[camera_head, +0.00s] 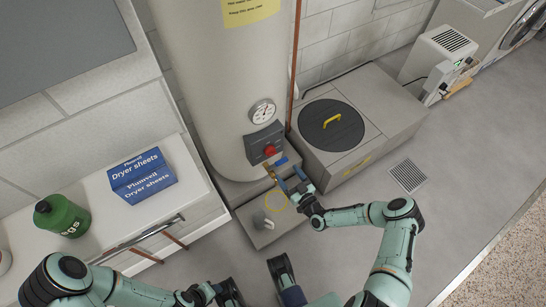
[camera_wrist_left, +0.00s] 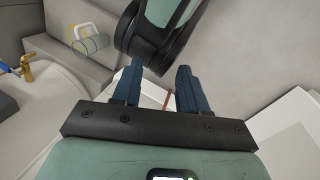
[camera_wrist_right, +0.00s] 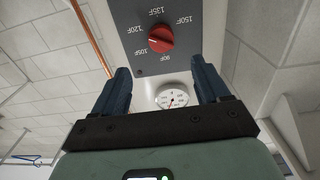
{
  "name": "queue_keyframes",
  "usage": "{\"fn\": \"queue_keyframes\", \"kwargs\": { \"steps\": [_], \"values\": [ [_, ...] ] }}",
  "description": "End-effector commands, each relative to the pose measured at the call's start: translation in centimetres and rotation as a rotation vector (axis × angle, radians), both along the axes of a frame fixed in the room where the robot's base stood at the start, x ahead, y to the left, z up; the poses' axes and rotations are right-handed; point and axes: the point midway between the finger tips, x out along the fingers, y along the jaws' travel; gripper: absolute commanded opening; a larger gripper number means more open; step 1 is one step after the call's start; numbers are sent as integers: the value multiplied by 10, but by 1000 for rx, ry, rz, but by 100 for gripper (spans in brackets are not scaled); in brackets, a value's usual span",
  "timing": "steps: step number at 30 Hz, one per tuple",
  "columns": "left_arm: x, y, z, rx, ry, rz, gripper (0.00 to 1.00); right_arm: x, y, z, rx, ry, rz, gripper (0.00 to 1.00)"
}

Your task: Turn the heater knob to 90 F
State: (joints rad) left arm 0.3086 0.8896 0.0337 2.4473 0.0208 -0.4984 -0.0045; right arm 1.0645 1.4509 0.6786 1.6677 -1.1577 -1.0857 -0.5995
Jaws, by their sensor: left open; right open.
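The heater (camera_head: 222,75) is a tall cream cylinder with a grey control box (camera_head: 258,136) low on its front. The red heater knob (camera_head: 269,150) sits on that box. In the right wrist view the knob (camera_wrist_right: 161,40) is ringed by the marks 90F, 105F, 120F, 135F and 150F; I cannot tell which mark it points to. My right gripper (camera_head: 291,181) is below and in front of the box, apart from the knob. Its open, empty jaws (camera_wrist_right: 160,80) face the box. My left gripper (camera_wrist_left: 157,78) is open and empty, low and away from the heater.
A round gauge (camera_head: 262,112) is above the box. A brass valve with a blue handle (camera_head: 280,163) juts out just below it, close to my right gripper. A grey chest with a round lid (camera_head: 331,125) stands right. A blue box (camera_head: 142,176) and green jug (camera_head: 62,216) sit left.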

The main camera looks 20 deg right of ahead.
Motion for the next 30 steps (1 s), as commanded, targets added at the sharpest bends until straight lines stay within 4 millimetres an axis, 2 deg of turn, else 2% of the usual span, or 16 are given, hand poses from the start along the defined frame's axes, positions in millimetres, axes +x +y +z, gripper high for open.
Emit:
{"fn": "queue_keyframes", "kwargs": {
  "steps": [9,15,21,29,30],
  "values": [
    [21,11,-18,27,-55,24,43,68,11,-2,3,1,1,75],
    [33,16,-26,42,-86,37,43,97,15,-2,3,2,2,75],
    [38,19,-29,49,-101,42,43,109,17,-1,5,4,2,75],
    [39,19,-29,50,-101,42,43,109,17,0,4,5,2,75],
    [38,19,-29,50,-101,42,43,109,17,0,4,5,2,62]
  ]
}}
